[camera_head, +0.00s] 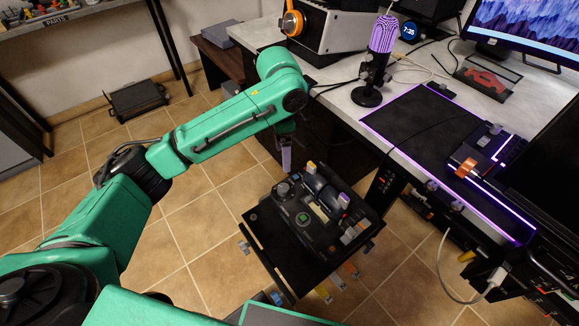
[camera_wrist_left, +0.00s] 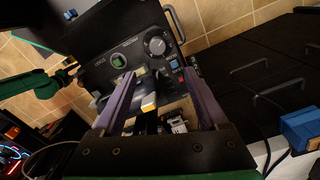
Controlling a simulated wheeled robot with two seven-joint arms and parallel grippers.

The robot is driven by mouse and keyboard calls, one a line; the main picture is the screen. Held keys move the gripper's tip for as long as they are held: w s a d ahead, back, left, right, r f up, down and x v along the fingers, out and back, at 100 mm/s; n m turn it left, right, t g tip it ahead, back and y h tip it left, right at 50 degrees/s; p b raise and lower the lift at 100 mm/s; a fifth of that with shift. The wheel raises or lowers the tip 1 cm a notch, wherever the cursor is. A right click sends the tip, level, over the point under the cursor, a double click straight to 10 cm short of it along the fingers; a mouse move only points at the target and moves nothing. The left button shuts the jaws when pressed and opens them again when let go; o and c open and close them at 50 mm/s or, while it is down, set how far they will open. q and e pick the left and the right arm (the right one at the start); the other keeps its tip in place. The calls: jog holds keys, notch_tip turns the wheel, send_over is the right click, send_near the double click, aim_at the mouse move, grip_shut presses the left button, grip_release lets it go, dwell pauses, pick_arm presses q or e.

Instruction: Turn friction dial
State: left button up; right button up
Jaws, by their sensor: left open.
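The black control unit (camera_head: 268,234) stands on a stand low in the middle of the head view, with levers and coloured knobs. A round dial with white marks around it (camera_wrist_left: 156,46) is on its panel in the left wrist view; it appears small at the unit's upper left in the head view (camera_head: 283,188). A lit green round button (camera_wrist_left: 119,61) is near it. My left gripper (camera_head: 285,158) hangs above the unit's upper-left corner. In the left wrist view its two purple fingers (camera_wrist_left: 160,76) are apart, with the dial beyond their tips and nothing gripped. The right gripper is not visible.
A white desk (camera_head: 345,110) with a purple-edged black mat (camera_head: 420,118), a microphone (camera_head: 380,50) and a monitor (camera_head: 525,30) lies right of the unit. Desk drawers (camera_wrist_left: 265,85) are close on the wrist view's right. Open tiled floor (camera_head: 200,225) is left of the unit.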

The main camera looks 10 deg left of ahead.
aim_at(283, 187)
pick_arm(q)
jog(key=f+b, duration=0.1)
jog(key=f, duration=0.3)
jog(key=f+b, duration=0.1)
jog(key=f, duration=0.4)
jog(key=f+b, duration=0.1)
jog(key=f, duration=0.3)
jog(key=shift+s+f, duration=0.15)
jog(key=shift+s, duration=0.2)
jog(key=shift+f, duration=0.35)
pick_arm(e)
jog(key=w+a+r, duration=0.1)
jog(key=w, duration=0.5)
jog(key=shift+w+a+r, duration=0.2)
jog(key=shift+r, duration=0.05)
pick_arm(q)
jog(key=shift+c, duration=0.3)
grip_shut()
jog(key=shift+r, duration=0.1)
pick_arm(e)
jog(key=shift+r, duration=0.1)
